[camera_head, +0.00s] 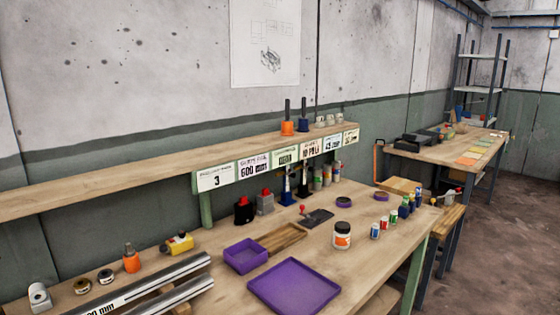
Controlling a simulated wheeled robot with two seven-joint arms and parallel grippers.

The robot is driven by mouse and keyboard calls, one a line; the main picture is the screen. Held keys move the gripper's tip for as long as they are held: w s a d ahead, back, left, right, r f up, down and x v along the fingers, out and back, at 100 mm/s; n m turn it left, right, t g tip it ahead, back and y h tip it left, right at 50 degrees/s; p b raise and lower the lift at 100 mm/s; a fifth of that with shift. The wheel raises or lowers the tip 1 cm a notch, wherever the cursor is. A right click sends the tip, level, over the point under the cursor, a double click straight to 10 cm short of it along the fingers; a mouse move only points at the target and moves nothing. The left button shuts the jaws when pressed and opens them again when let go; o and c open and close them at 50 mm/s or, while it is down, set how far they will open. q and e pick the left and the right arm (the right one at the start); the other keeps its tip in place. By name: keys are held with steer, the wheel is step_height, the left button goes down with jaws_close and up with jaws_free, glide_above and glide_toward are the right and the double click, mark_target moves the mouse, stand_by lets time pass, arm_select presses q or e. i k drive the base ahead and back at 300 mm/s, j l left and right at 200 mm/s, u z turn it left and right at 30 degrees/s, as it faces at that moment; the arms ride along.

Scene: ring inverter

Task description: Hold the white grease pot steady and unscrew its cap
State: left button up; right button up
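The white grease pot (342,238) stands upright on the wooden workbench (385,262), right of the middle of the head view. It has an orange label and a dark cap (342,226) on top. Nothing touches the pot. Neither of my grippers shows in this view.
A purple tray (293,287) and a purple box (246,256) lie left of the pot, with a wooden tray (283,238) behind. Several small bottles and cans (384,222) stand to its right. Metal rails (165,287) lie at front left. Bare bench surrounds the pot's front.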

mark_target(341, 240)
steer(key=i+l+u, duration=0.2)
steer(key=l, duration=0.75)
steer(key=l+u, duration=0.2)
steer(key=l, duration=0.75)
steer(key=l+u, duration=0.2)
steer(key=l, duration=0.75)
steer(key=l+u, duration=0.2)
steer(key=l, duration=0.8)
steer(key=k+l+u, duration=0.2)
steer(key=l, duration=0.75)
steer(key=i, duration=0.1)
